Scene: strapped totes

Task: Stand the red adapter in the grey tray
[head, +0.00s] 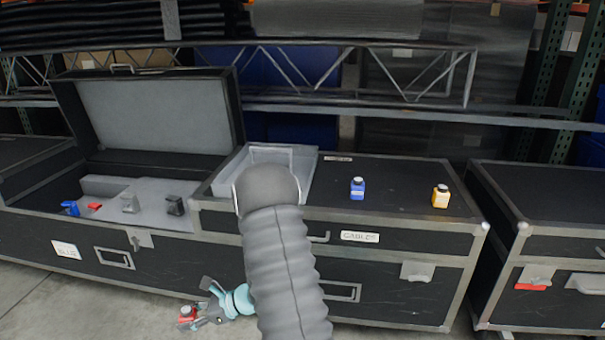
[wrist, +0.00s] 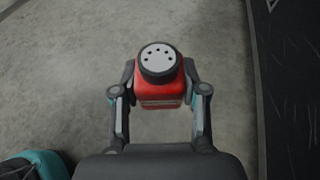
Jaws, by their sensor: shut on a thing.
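The red adapter (wrist: 160,93) has a black collar and a pale round end with several dark holes, which faces the wrist camera. My gripper (wrist: 158,80) is shut on its sides. In the head view, my gripper (head: 199,314) holds the red adapter (head: 187,312) low in front of the open case, near the floor and well below the case top. The grey tray (head: 305,168) sits on the closed case top, up and to the right of my gripper. My arm hides its front part. The visible inside looks empty.
A blue bottle-like adapter (head: 357,188) and a yellow one (head: 440,196) stand right of the tray. The open case (head: 240,110) holds blue, red, grey and dark pieces in a grey insert. Another case (head: 550,210) stands at right. The wrist view shows bare floor (wrist: 60,80).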

